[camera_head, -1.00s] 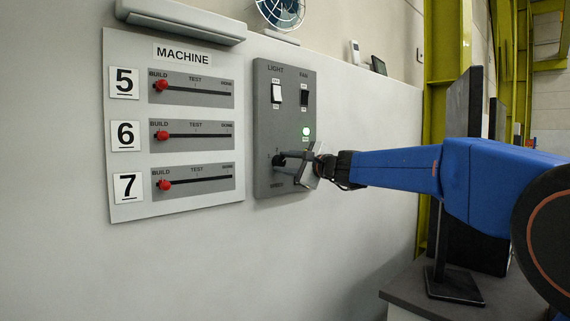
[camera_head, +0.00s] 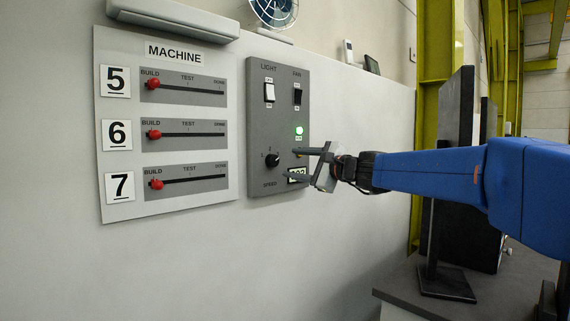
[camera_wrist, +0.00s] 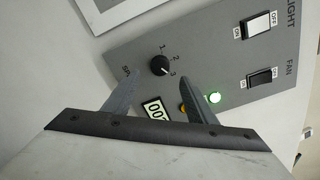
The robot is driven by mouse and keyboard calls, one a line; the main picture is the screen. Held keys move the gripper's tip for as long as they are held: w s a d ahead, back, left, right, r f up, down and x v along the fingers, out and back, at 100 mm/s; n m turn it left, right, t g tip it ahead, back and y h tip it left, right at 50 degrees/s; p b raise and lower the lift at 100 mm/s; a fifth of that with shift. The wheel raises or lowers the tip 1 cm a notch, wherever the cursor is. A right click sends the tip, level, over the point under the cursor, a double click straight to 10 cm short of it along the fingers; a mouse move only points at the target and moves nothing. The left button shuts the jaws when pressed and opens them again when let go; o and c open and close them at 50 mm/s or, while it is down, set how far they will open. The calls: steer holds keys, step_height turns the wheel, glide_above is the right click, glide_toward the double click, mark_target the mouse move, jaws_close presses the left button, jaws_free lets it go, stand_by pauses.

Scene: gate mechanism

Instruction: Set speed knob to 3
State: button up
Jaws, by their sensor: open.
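The black round speed knob (camera_head: 272,160) sits low on the grey control panel (camera_head: 262,125), above the word SPEED. My gripper (camera_head: 291,163) is open and empty, to the right of the knob and off the panel. In the wrist view its two fingers (camera_wrist: 160,77) are spread below the knob, apart from it. The right finger partly hides a small yellow part (camera_wrist: 182,107).
A small number display (camera_head: 297,175) and a lit green button (camera_head: 299,131) are close to my fingers. The light switch (camera_head: 269,92) and fan switch (camera_head: 297,97) are above. The machine slider board (camera_head: 165,125) is left.

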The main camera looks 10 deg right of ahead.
steer(key=v, duration=0.9)
steer(key=shift+s+d, duration=0.15)
steer(key=shift+f, duration=0.1)
steer(key=s+a+f+n+g+h, duration=0.3)
steer(key=s+f+n+g, duration=0.45)
steer(key=s+f, duration=1.15)
steer(key=s+d+f+n+g+h, duration=0.1)
steer(key=s+d+f+n+h, duration=0.2)
steer(key=s+d+f, duration=0.3)
steer(key=s+d+f+n+g+h, duration=0.1)
steer(key=s+d+f+n+h, duration=0.3)
steer(key=s+f, duration=0.7)
step_height(320, 180, down, 4)
steer(key=shift+s+d+f+n+h, duration=0.1)
steer(key=shift+s+d+n+h, duration=0.15)
steer(key=shift+d+n, duration=0.95)
